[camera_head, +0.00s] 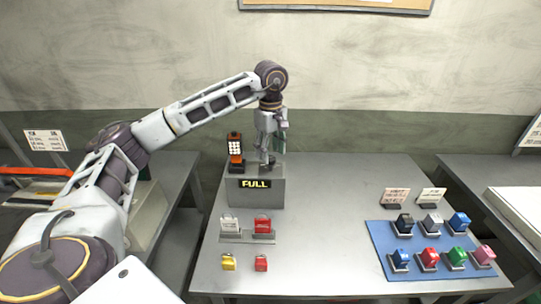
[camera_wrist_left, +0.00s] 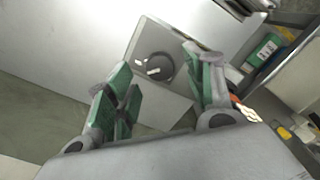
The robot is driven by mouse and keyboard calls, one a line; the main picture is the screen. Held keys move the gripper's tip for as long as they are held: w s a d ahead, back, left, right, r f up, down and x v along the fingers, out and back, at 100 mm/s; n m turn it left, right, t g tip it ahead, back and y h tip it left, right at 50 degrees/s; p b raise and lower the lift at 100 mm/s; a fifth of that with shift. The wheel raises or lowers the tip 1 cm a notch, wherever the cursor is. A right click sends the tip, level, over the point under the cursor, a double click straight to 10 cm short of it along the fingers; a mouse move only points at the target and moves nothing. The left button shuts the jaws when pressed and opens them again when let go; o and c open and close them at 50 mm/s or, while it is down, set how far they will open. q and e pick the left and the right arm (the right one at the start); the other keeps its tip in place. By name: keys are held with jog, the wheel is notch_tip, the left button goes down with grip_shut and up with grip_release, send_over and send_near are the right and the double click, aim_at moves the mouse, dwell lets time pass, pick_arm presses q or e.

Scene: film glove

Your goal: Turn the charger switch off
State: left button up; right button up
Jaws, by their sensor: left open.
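The charger (camera_head: 236,199) is a grey box near the back left of the table. Its front display reads FULL. In the left wrist view a round dark switch knob (camera_wrist_left: 159,67) with pale marks sits on the charger's grey top (camera_wrist_left: 176,98). My left gripper (camera_head: 268,150) points down above the right part of the charger. In the left wrist view the left gripper (camera_wrist_left: 160,62) is open, its green-padded fingers on either side of the knob. I cannot tell whether they touch it. The right gripper is not in view.
An orange-and-black handset (camera_head: 235,150) stands on the charger, left of the gripper. A blue mat (camera_head: 385,238) with several coloured blocks is at right. The table middle (camera_head: 325,225) is clear.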

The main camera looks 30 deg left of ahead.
aim_at(271, 164)
pick_arm(q)
jog(key=shift+f, duration=1.2)
jog(key=c, duration=1)
jog(key=shift+c, duration=0.2)
